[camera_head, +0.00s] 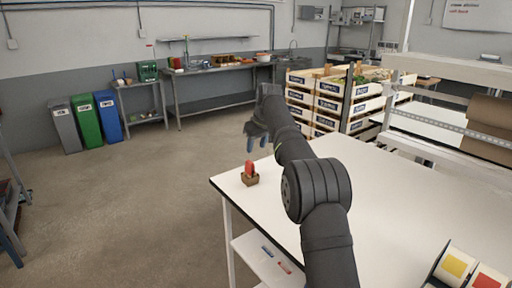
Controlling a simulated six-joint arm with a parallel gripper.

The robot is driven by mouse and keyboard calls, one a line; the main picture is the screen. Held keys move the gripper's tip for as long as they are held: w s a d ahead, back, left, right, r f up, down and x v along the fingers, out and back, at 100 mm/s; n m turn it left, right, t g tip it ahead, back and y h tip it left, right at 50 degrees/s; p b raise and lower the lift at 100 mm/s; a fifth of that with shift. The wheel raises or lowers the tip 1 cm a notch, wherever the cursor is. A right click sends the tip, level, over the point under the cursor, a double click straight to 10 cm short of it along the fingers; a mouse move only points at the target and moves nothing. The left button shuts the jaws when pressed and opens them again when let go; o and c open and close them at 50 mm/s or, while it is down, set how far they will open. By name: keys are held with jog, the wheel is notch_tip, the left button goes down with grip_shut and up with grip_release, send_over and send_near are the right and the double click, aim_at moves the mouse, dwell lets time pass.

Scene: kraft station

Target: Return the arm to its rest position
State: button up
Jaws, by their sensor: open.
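My gripper (257,140) is at the end of my black arm, which reaches from the bottom of the picture over the white table (386,200) towards its far left corner. The blue-tipped fingers point down and are open, with nothing seen between them. A small brown block holder with a red object (250,174) stands on the table's left corner, just below the gripper in the picture. The gripper appears apart from it, but the depth between them is hard to tell. Part of the tabletop is hidden behind my arm.
Stacked wooden crates (325,100) with produce stand behind the table. A packing frame with a brown paper roll (488,128) is at the right. Label rolls (455,265) lie at the bottom right. Grey, green and blue bins (87,121) stand far left. The floor left of the table is clear.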

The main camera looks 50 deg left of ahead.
aim_at(250, 162)
jog(key=shift+f, duration=0.1)
jog(key=x, duration=1.2)
jog(key=shift+f, duration=0.25)
notch_tip(250, 162, up, 3)
jog(key=shift+d, duration=0.1)
jog(key=shift+r, duration=0.55)
